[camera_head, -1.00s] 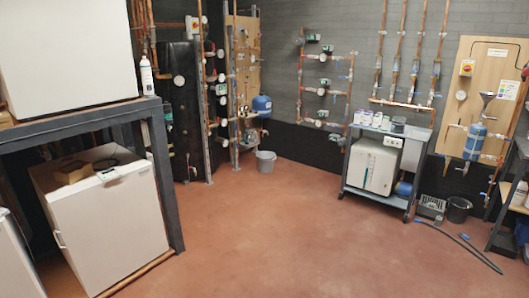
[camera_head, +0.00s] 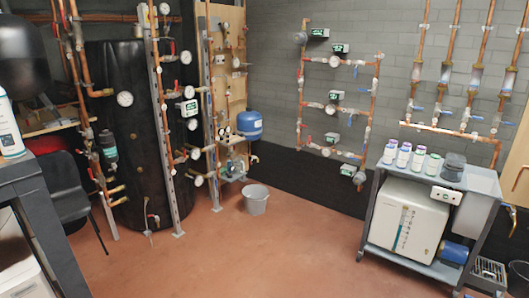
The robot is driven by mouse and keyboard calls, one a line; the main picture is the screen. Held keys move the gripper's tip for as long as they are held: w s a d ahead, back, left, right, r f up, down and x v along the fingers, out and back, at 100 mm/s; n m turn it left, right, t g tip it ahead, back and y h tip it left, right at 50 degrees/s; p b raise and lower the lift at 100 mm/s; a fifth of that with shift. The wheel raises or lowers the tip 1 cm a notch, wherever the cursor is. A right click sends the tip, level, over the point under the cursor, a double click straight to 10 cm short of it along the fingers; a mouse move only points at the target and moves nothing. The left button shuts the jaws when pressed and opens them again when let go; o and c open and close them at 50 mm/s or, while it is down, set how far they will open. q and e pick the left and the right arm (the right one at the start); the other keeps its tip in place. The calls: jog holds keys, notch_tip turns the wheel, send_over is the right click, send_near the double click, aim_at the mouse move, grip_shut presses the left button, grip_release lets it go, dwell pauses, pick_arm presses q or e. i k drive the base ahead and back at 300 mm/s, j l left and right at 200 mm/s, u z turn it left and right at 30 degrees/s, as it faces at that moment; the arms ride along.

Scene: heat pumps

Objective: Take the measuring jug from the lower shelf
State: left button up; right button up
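I cannot make out a measuring jug in the head view. A grey trolley (camera_head: 366,222) stands at the right. The trolley's top holds several small white bottles (camera_head: 404,156) and a dark grey container (camera_head: 453,166). Neither of my grippers is in view.
A grey bucket (camera_head: 256,199) stands on the red floor near the back wall. A black tank (camera_head: 125,130) with pipes and gauges is at the left. A dark bench frame (camera_head: 48,232) fills the near left. The middle floor (camera_head: 240,255) is clear.

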aim_at(237, 161)
jog(key=i, duration=2.7)
jog(key=i+u, duration=0.2)
jog(key=i, duration=0.25)
jog(key=i+l+u, duration=0.2)
jog(key=i, duration=0.25)
jog(key=i+l+u, duration=0.2)
jog(key=i, duration=0.25)
jog(key=i+l+u, duration=1.05)
